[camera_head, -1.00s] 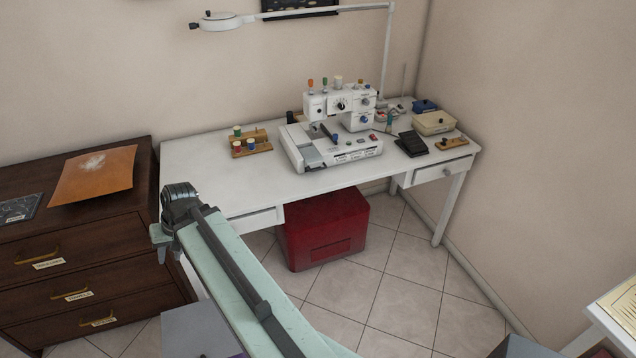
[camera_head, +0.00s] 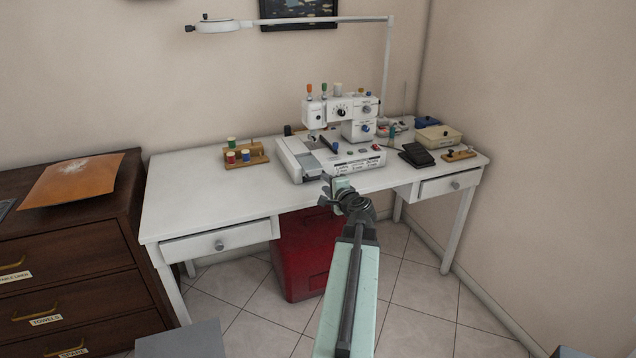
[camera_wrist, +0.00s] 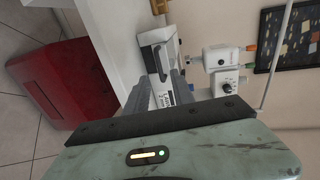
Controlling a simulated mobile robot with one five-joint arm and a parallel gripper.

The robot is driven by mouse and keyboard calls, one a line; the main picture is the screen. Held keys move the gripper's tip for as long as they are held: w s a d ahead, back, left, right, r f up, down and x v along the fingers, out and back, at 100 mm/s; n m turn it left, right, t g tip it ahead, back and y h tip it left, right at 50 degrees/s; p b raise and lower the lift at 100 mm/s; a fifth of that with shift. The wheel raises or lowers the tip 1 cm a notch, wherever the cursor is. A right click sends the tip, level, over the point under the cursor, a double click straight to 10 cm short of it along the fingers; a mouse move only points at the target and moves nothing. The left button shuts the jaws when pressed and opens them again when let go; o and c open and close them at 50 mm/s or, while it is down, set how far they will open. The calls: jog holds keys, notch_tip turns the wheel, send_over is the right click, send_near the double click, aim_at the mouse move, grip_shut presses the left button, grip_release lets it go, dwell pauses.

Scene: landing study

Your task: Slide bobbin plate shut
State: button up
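The white sewing machine (camera_head: 340,112) stands on the white desk, its flat bed (camera_head: 345,161) facing me. Dark and grey parts sit on the left of the bed, below the needle area; the bobbin plate is too small to make out, and I cannot tell how far open it is. My gripper (camera_head: 325,188) is at the desk's front edge, just in front of the bed and apparently apart from it. In the wrist view, the machine (camera_wrist: 222,72) appears turned sideways beyond my gripper (camera_wrist: 162,88). Its two grey fingers are spread, with nothing seen between them.
The white desk (camera_head: 195,195) is clear at its left. A wooden spool rack (camera_head: 246,158) stands left of the machine. A black pedal (camera_head: 416,155) and a cream box (camera_head: 438,137) are at the right. A lamp arm (camera_head: 388,60) rises behind. A red bin (camera_head: 300,262) is under the desk.

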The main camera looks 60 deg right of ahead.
aim_at(318, 177)
jog(key=b+x, duration=0.1)
jog(key=x, duration=0.5)
jog(key=shift+w+d+f, duration=0.15)
jog(key=shift+w+d, duration=0.05)
jog(key=shift+w, duration=0.1)
grip_shut()
dwell(0.9)
